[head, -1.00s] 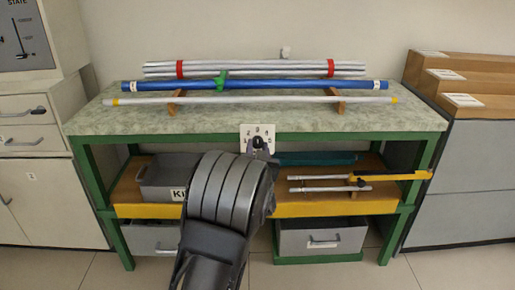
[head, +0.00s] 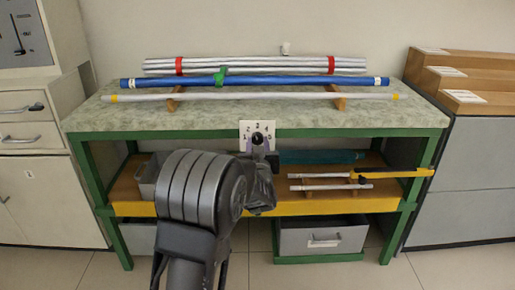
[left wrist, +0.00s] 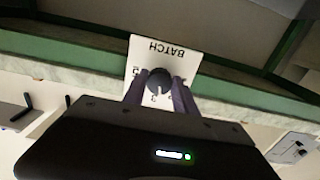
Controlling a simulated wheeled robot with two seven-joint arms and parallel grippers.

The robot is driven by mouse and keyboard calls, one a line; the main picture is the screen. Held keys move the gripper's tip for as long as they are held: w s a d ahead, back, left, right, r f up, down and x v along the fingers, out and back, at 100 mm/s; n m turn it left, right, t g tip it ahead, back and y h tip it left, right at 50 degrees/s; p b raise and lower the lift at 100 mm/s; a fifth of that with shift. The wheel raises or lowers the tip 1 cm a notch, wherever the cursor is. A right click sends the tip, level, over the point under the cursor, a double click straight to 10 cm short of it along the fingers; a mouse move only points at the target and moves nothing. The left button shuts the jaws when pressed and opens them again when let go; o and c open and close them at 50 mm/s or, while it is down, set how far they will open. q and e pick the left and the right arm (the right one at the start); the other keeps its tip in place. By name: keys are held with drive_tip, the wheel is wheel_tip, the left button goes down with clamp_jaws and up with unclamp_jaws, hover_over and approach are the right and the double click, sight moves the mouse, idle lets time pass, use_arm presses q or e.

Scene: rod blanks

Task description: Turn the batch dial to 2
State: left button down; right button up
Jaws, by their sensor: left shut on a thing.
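The batch dial is a dark round knob (head: 257,139) on a white plate (head: 244,128) with numbers, fixed to the front edge of the green bench. My left gripper (head: 258,151) reaches up to the dial from below and is shut on the knob. In the left wrist view, the knob (left wrist: 159,80) sits between the two fingers of my left gripper (left wrist: 159,94), and the plate (left wrist: 165,55) reads BATCH upside down. The fingers hide part of the plate, and I cannot read which number the knob points at. My right gripper is not in view.
The bench top (head: 95,118) carries a blue rod (head: 290,82), a bundle of silver rods (head: 255,61) and a long pale rod (head: 230,97). The shelf below holds short rods (head: 340,187) and a grey bin (head: 148,180). A grey drawer (head: 300,240) is underneath.

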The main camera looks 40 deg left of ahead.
use_arm(q)
drive_tip(key=n+b, duration=0.2)
drive_tip(key=shift+f+n, duration=0.2)
drive_tip(key=shift+n, duration=0.2)
drive_tip(key=shift+d+r+n+b, duration=0.1)
drive_tip(key=shift+n+b, duration=1.05)
drive_tip(key=shift+n, duration=0.25)
drive_tip(key=shift+w, duration=0.1)
drive_tip(key=c, duration=1)
unclamp_jaws()
drive_tip(key=shift+r, duration=0.1)
